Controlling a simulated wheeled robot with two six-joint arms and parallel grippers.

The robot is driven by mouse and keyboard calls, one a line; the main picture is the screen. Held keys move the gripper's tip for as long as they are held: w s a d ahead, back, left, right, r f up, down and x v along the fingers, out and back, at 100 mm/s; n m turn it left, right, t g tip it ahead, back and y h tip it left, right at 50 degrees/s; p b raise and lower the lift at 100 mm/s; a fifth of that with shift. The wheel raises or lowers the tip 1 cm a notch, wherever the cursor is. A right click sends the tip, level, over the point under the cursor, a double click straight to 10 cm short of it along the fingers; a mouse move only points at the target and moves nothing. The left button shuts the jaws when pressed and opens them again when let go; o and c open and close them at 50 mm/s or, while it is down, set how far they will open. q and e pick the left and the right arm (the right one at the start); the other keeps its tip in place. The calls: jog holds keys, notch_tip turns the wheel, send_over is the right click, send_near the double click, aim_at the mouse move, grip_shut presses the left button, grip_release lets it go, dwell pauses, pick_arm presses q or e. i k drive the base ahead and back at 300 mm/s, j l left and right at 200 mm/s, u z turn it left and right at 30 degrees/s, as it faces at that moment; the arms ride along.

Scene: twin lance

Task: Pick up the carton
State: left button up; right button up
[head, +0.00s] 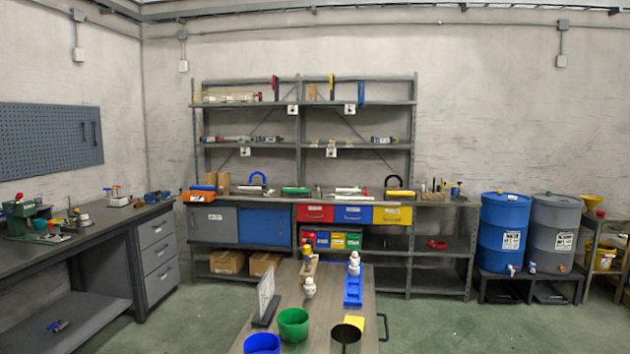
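Two brown cardboard cartons sit side by side on the low shelf under the back workbench, the left carton (227,262) below the grey cabinet door and the right carton (264,262) below the blue one. A smaller, upright brown box (224,183) stands on the bench top; I cannot tell whether it is a carton. I cannot tell which one the task names. Neither of my grippers is in view, and nothing is seen touching the cartons.
A narrow table (318,314) stands in front, holding a green cup (293,324), a blue cup (262,343), a dark cup (345,338), a blue rack (353,287) and a sign stand (266,297). Green floor (180,318) is clear left of it. Blue drum (505,232) stands right.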

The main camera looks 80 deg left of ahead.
aim_at(211, 178)
jog(key=u, duration=3.4)
jog(key=i+j+u, duration=0.75)
jog(key=i+u, duration=0.25)
jog(key=i, duration=0.15)
jog(key=i+u, duration=0.3)
jog(key=i+l+z, duration=0.1)
jog(key=i+z, duration=0.85)
jog(key=i+j+z, duration=0.3)
jog(key=i+z, duration=0.15)
jog(key=i+l+z, duration=0.15)
jog(key=i+z, duration=0.2)
jog(key=i, duration=0.5)
jog(key=i+z, duration=0.4)
jog(key=i, duration=0.45)
jog(key=i+l+u, duration=0.2)
jog(key=i, duration=1.5)
